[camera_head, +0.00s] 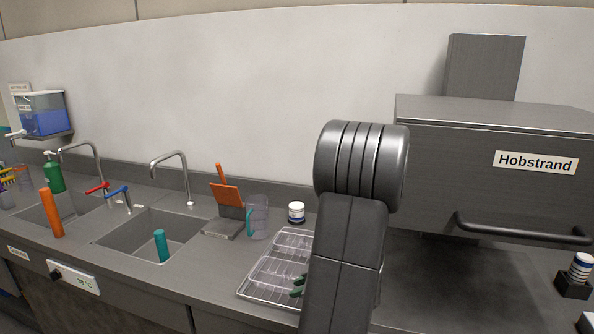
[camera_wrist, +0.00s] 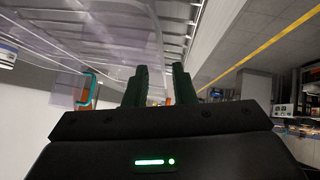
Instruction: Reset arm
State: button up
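My gripper (camera_wrist: 160,85) shows two dark green fingers standing apart in the wrist view, with nothing visible held between them. In the head view, green fingertips (camera_head: 299,286) show just left of my dark arm, in front of the wire rack (camera_head: 262,292). I cannot tell whether they touch it. My arm hides the rack's right part. No biscuits can be made out.
A clear jug (camera_head: 258,217) with a teal handle, a white jar (camera_head: 296,212) and an orange scraper (camera_head: 225,193) stand behind the rack. Sinks with taps (camera_head: 172,160) lie left. A grey Hobstrand machine (camera_head: 470,150) with a front bar handle stands right.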

jog(key=x, duration=0.3)
jog(key=shift+s+f, duration=0.1)
jog(key=shift+f, duration=0.05)
jog(key=shift+d+r, duration=0.15)
jog(key=shift+r, duration=1.1)
jog(key=shift+f, duration=0.1)
